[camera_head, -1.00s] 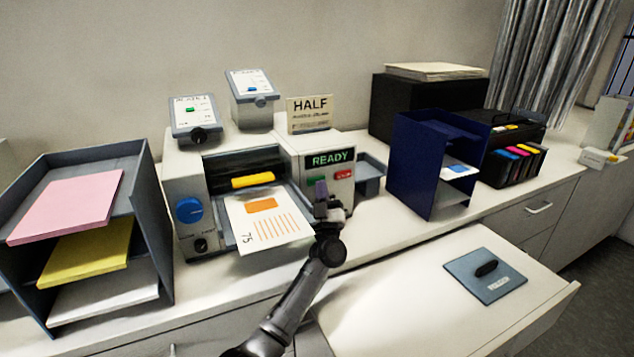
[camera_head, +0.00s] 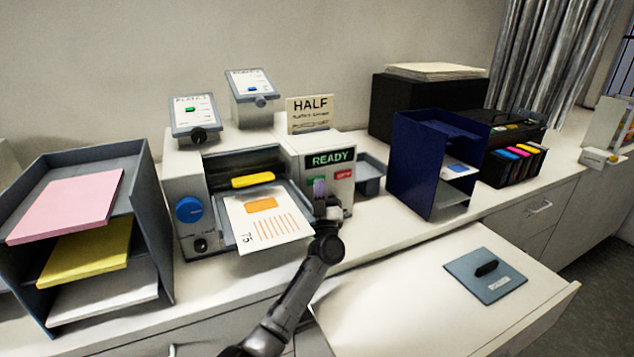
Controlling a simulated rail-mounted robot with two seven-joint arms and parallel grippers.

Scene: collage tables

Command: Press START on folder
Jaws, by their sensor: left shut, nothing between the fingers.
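The folder (camera_head: 183,178) is a pale machine on the counter with a lit READY display (camera_head: 330,158). Below the display, a green button (camera_head: 311,181) is partly hidden by my gripper, and its label is not readable. A red button (camera_head: 344,175) is to its right. A printed sheet (camera_head: 268,228) marked 75 lies in the front tray. My left gripper (camera_head: 319,187) is shut and empty, with its tips in front of the green button. I cannot tell whether they touch it. My right gripper is not in view.
A grey paper rack (camera_head: 152,215) stands at left and a navy rack (camera_head: 408,170) at right. An open drawer or lower surface (camera_head: 400,300) holds a blue-grey plate (camera_head: 487,276).

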